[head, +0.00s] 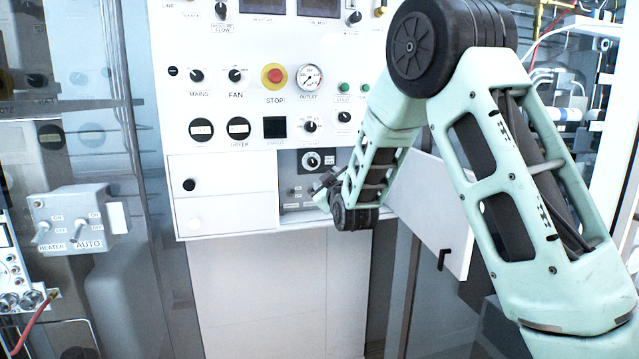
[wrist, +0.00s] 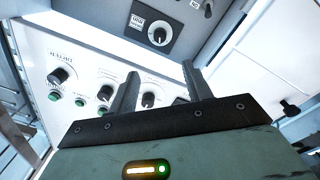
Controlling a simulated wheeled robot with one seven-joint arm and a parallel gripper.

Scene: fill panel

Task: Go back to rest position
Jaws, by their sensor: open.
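My gripper (head: 323,186) is at the panel in the head view, in front of the lower part of an open compartment (head: 291,198). In the wrist view its two dark fingers stand apart with nothing between them (wrist: 159,70), so it is open and empty. A dark-plated rotary knob (head: 312,161) sits in the compartment just above the gripper; it also shows in the wrist view (wrist: 157,35), apart from the fingers. My bent arm and wrist hide part of the compartment's right side.
A white door (head: 430,215) with a black handle (head: 441,260) hangs open to the right, close to my forearm. The white panel (head: 240,120) carries several knobs, a red stop button (head: 274,76) and a gauge (head: 309,77). A grey switch box (head: 72,218) stands at the left.

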